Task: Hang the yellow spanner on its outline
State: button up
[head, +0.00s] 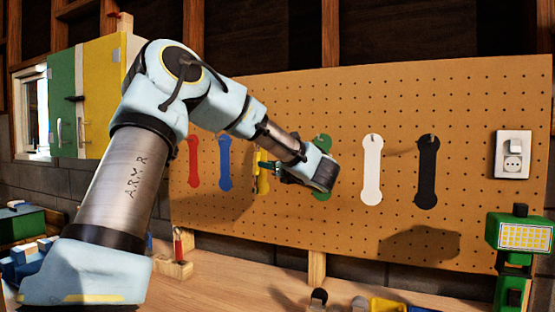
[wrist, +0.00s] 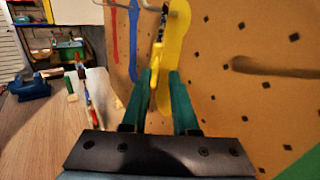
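The yellow spanner (wrist: 155,62) shows in the wrist view, edge-on and roughly upright, with a darker, shiny upper part. Its lower part is between or just in front of the green fingertips of my gripper (wrist: 160,75). The yellow outline (wrist: 178,45) is on the pegboard right behind it, and a metal hook (wrist: 152,7) is near the spanner's top. I cannot tell whether the spanner rests on the hook. In the head view my gripper (head: 284,172) is at the board beside the yellow outline (head: 262,180). The fingers have a narrow gap; whether they pinch the spanner is unclear.
The pegboard (head: 400,95) also bears red (head: 194,162), blue (head: 225,165), green (head: 322,146), white (head: 372,170) and black (head: 427,172) outlines. A wall socket (head: 513,155) is at right. A green work lamp (head: 520,235) and several objects stand on the workbench (head: 230,285).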

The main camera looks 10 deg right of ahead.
aim_at(256, 165)
jog(key=shift+p+x, duration=0.5)
jog(key=shift+x, duration=1.05)
grip_shut()
jog(key=shift+o, duration=2.1)
grip_release()
